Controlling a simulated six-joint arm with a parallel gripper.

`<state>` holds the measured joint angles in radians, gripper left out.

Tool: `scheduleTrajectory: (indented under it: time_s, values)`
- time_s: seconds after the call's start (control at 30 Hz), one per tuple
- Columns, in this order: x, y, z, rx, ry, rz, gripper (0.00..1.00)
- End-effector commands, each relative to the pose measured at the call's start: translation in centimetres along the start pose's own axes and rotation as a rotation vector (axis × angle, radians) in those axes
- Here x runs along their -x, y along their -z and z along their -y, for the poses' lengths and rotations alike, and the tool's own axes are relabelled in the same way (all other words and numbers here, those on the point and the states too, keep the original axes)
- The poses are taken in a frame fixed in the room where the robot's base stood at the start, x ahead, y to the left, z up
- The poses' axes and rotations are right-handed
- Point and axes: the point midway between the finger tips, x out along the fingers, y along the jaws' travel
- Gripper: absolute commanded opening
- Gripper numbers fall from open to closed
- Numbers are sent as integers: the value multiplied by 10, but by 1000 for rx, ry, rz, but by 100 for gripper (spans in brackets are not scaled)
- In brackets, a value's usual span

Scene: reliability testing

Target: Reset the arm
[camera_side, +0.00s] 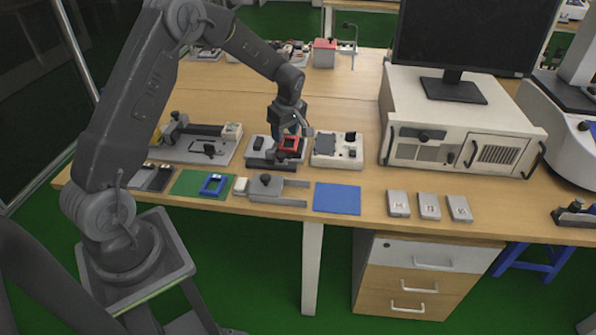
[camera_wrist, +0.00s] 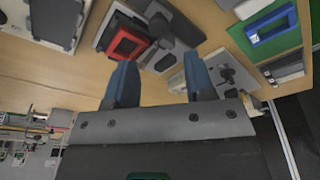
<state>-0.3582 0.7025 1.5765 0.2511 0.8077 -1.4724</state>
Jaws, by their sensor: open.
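My arm reaches from its stand at the left over the wooden table (camera_side: 350,92). My gripper (camera_side: 293,130) is above the middle of the table, near a small red frame (camera_side: 289,144) on a grey fixture. In the wrist view my gripper (camera_wrist: 158,84) shows two blue fingers spread apart with nothing between them. The red frame (camera_wrist: 126,42) lies beyond the left fingertip, apart from it in that view. How high the fingers are above the fixture is hard to tell.
A white box device (camera_side: 337,150) stands right of the fixture. A large white computer case (camera_side: 455,120) with a monitor (camera_side: 465,35) stands farther right. Along the front edge lie a green mat (camera_side: 187,184) with a blue frame (camera_side: 213,185), a blue mat (camera_side: 337,198) and several grey blocks (camera_side: 429,206).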

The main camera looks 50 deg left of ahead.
Motion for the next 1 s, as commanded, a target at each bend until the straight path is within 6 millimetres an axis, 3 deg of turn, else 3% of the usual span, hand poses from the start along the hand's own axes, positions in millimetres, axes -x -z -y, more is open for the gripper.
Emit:
scheduleTrajectory:
  time_s: [0.03,0.2,0.4,0.5,0.7,0.9,1.0]
  values:
    - [29,-8,4,-70,-33,-1,49]
    - [108,-36,35,-343,-119,-2,49]
    - [181,-68,88,-665,-228,-22,49]
    - [208,-83,121,-825,-282,-39,49]
    - [242,-110,190,-1147,-397,-96,49]
    - [250,-129,249,-1420,-493,-163,49]
    - [249,-134,266,-1507,-524,-190,49]
